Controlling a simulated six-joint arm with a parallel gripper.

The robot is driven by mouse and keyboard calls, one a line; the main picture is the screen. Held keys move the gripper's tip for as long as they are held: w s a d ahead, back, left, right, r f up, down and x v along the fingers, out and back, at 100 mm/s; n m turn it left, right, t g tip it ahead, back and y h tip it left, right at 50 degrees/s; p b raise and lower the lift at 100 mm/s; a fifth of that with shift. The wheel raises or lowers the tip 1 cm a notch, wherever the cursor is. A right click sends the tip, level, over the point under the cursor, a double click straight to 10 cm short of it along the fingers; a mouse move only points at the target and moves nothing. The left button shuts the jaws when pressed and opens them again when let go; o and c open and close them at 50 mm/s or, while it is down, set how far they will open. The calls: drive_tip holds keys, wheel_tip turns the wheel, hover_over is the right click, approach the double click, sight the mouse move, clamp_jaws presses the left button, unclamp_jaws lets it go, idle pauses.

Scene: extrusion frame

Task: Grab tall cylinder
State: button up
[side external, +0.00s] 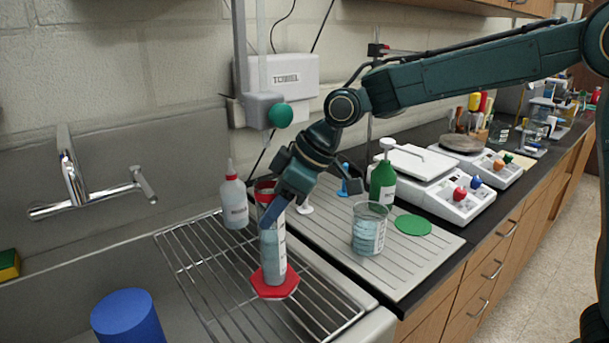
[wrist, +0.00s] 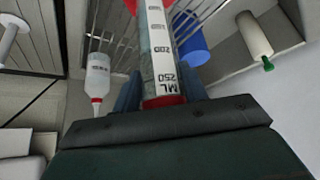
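The tall cylinder (side external: 273,253) is a clear graduated cylinder with a red hexagonal base (side external: 275,283) and a red collar near its top. It stands upright at the wire rack; I cannot tell whether its base touches the wires. My gripper (side external: 275,207) is around its upper part from above. In the wrist view the cylinder (wrist: 162,45), with its printed scale, runs between my two blue fingers (wrist: 160,92). Both fingers lie against its sides with no visible gap, so my gripper looks shut on it. The fingers hide part of the upper tube.
A wash bottle (side external: 234,203) stands close behind on the left. A beaker (side external: 369,230), green bottle (side external: 383,184) and green disc (side external: 413,225) are on the drainboard to the right. A blue cylinder (side external: 127,318) is at front left, below the faucet (side external: 75,180). The rack's front is clear.

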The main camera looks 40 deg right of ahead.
clamp_jaws()
drive_tip(key=shift+r, duration=0.8)
drive_tip(key=s, duration=3.1)
idle(0.6)
drive_tip(key=shift+s, duration=0.45)
idle(0.8)
